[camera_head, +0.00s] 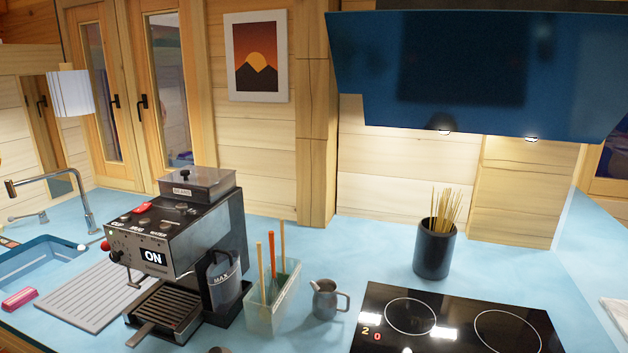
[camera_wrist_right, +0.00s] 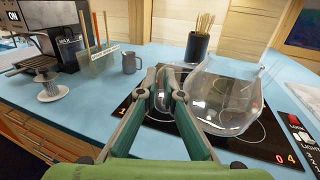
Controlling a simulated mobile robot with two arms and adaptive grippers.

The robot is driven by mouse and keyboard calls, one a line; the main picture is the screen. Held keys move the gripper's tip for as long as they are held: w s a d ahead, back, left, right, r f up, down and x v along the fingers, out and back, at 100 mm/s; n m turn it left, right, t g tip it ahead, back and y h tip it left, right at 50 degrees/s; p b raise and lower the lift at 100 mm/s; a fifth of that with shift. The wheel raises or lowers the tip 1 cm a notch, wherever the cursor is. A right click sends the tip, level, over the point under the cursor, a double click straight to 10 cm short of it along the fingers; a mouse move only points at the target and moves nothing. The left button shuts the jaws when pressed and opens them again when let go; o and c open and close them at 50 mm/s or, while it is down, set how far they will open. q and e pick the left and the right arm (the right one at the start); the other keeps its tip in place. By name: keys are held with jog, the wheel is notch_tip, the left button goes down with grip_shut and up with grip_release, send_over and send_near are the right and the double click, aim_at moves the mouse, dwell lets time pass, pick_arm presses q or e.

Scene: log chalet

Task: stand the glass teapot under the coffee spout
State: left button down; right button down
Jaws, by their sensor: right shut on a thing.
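The coffee machine (camera_head: 185,240) stands on the blue counter in the head view, with a sign reading ON and a slatted drip tray (camera_head: 168,306) at its front. The machine also shows at the upper left of the wrist view (camera_wrist_right: 72,38). The glass teapot (camera_wrist_right: 226,98) is clear and appears only in the wrist view, over the black hob. My right gripper (camera_wrist_right: 165,76) is shut on its glass handle. I cannot tell whether the teapot touches the hob. My left gripper is not in view.
A container with stirring sticks (camera_head: 272,300) and a grey jug (camera_head: 326,300) stand right of the machine. A dark pot of sticks (camera_head: 434,250) stands behind the hob (camera_head: 460,322). A pale spool-shaped object (camera_wrist_right: 50,88) sits near the counter's front edge. A sink (camera_head: 45,268) lies left.

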jog(key=shift+a+r, duration=0.1)
jog(key=shift+r, duration=0.3)
jog(key=shift+a, duration=0.15)
jog(key=shift+s+d+f, duration=0.1)
jog(key=shift+d+f, duration=0.2)
jog(key=shift+f, duration=0.4)
notch_tip(320, 180, down, 9)
jog(key=b, duration=0.8)
jog(key=shift+d+b, duration=0.15)
jog(key=shift+b, duration=0.15)
jog(key=shift+r, duration=0.15)
